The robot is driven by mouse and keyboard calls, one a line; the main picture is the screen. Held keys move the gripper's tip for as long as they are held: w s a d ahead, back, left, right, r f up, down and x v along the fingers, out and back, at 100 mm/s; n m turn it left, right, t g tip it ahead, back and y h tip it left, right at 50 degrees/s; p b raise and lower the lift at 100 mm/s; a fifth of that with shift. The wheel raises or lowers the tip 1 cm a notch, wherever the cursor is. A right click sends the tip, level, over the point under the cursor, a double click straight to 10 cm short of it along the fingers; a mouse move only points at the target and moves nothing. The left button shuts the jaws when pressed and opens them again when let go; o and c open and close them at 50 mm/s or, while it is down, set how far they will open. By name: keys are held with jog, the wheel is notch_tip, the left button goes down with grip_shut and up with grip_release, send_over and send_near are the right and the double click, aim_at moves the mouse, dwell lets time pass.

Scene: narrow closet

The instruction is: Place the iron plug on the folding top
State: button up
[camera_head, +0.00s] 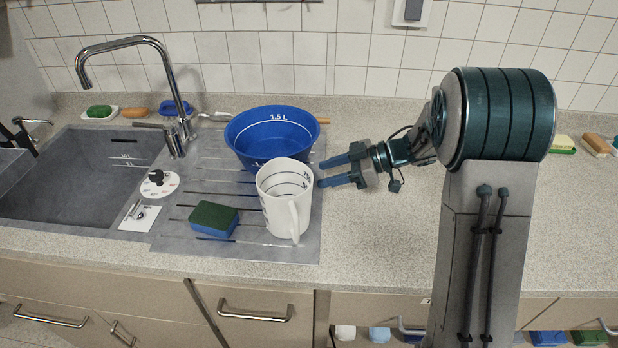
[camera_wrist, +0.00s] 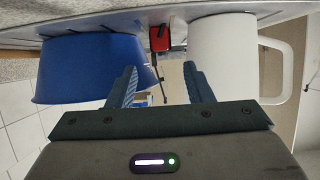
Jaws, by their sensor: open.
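I see no iron plug and no folding top that I can make out; the pictures show a kitchen counter with a sink. My gripper (camera_head: 331,171) is open, its two blue fingers pointing left, close to the blue bowl (camera_head: 270,137) and the white measuring jug (camera_head: 287,207). In the wrist view my gripper (camera_wrist: 159,84) has nothing between its fingers. The picture there is upside down, with the bowl (camera_wrist: 85,68) on the left and the jug (camera_wrist: 222,55) on the right. A small red and black thing (camera_wrist: 160,38) shows between them; I cannot tell what it is.
The grey sink (camera_head: 80,165) with a tall tap (camera_head: 165,70) is at the left. A green and blue sponge (camera_head: 213,219) lies on the drainboard (camera_head: 200,160). A white disc (camera_head: 160,187) with a black knob is beside the basin.

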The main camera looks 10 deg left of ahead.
jog(key=v, duration=0.4)
jog(key=shift+r, duration=0.1)
jog(key=w+d+r+m+t+h, duration=0.45)
jog(key=w+r+t, duration=0.35)
jog(key=t, duration=0.3)
jog(key=s+d+r+m+t+h, duration=0.2)
jog(key=d+r+m+t+h, duration=0.1)
jog(key=d+m+h, duration=0.4)
jog(key=s+d+f+m+g+h, duration=0.2)
jog(key=s+d+m+g, duration=0.1)
jog(key=s, duration=0.4)
jog(key=s+d+f+m+g+h, duration=0.2)
jog(key=s+d+f+m, duration=0.15)
jog(key=s, duration=0.45)
jog(key=s+a+f+g+y, duration=0.1)
jog(key=s+f+g, duration=0.1)
jog(key=s, duration=0.5)
jog(key=s+a+f+g+y, duration=0.1)
jog(key=s+a+f+g, duration=0.1)
jog(key=s, duration=0.5)
jog(key=shift+a+m+g, duration=0.25)
jog(key=shift+m+g, duration=0.15)
jog(key=shift+g, duration=0.3)
jog(key=shift+s+a, duration=0.1)
jog(key=shift+s, duration=0.05)
jog(key=shift+c, duration=1.1)
jog(key=shift+s+a, duration=0.1)
